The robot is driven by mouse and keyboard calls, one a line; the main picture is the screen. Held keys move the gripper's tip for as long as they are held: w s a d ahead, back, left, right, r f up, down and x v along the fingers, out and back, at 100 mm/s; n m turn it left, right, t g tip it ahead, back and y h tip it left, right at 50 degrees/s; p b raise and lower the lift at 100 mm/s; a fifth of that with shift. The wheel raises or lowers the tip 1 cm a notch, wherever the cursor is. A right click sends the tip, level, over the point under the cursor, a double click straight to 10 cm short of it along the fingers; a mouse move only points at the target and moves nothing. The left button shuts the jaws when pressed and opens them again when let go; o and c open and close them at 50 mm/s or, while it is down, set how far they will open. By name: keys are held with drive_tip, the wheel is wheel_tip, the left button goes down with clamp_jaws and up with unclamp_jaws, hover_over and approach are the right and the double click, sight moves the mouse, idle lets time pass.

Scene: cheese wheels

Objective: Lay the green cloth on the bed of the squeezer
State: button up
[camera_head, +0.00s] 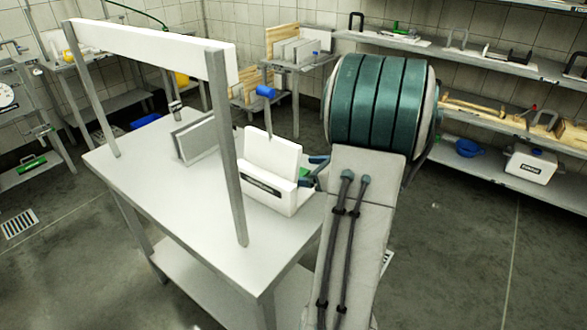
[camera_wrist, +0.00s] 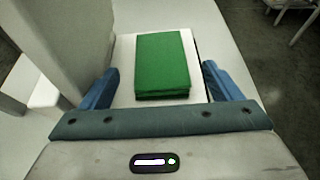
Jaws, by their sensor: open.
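The green cloth (camera_wrist: 162,62) shows in the wrist view as a folded, flat block on a pale, narrow surface (camera_wrist: 124,60). My gripper (camera_wrist: 160,72) is open, with one blue finger on each side of the cloth and a gap to both. In the head view my gripper (camera_head: 313,171) is at the right side of a white box-like unit (camera_head: 270,195) with a raised back plate and a dark front label.
The unit stands on a light table (camera_head: 165,190). A white crossbar (camera_head: 150,50) on grey posts spans the table's left part. Grey upright plates (camera_head: 195,140) stand behind the unit. Wall shelves (camera_head: 480,65) at the right hold several items. The table's front left is clear.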

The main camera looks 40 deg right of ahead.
drive_tip(key=v, duration=0.6)
drive_tip(key=shift+s, duration=0.2)
